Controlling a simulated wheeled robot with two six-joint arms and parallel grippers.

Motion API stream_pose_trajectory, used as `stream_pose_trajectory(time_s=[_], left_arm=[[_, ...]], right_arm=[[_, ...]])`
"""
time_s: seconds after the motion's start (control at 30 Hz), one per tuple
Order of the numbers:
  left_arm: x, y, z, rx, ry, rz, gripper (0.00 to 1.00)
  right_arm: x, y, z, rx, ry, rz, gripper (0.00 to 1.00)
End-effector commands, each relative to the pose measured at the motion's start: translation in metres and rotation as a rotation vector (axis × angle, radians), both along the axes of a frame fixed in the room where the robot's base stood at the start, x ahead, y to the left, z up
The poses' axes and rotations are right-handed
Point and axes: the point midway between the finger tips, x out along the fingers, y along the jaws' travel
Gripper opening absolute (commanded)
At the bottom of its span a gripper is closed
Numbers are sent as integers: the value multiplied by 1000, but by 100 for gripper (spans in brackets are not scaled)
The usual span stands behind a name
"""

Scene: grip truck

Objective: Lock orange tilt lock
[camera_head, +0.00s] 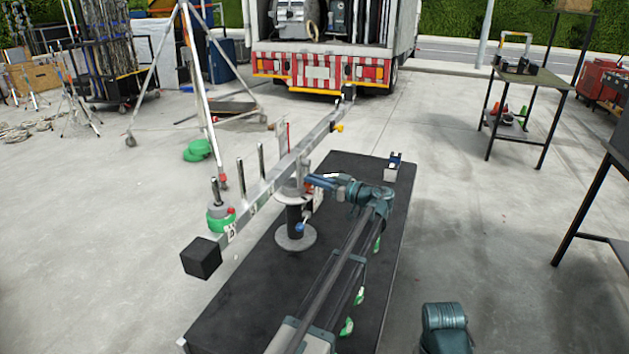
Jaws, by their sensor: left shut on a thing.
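A long grey beam (262,187) crosses the scene at a slant, carried on a short column (293,216) with round pale discs at its top and foot. My left gripper (307,183) is at the column's head, just under and beside the beam, shut on a small part there. Its jaws hide most of that part. A blue knob (300,228) is lower on the column. A yellow-orange knob (338,128) is farther along the beam. My right gripper is out of view.
The column stands on a black platform (243,306). A black block (201,258) and a green weight (220,219) are at the beam's near end. A white tripod (201,85) stands behind left, a truck (320,70) behind. Concrete floor is clear at right before the tables (535,77).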

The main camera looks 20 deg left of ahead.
Motion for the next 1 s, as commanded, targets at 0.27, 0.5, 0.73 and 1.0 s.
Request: stream_pose_trajectory(time_s=[0.27, 0.5, 0.73, 1.0], left_arm=[[-1, -1, -2, -7, -1, 2, 0], [-2, -1, -2, -8, 10, 2, 0], [-7, -1, 1, -15, 102, 2, 0], [-18, -2, 7, -28, 332, 1, 0]], right_arm=[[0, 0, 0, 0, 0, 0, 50], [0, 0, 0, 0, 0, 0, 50], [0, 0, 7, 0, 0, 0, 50], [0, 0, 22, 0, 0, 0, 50]])
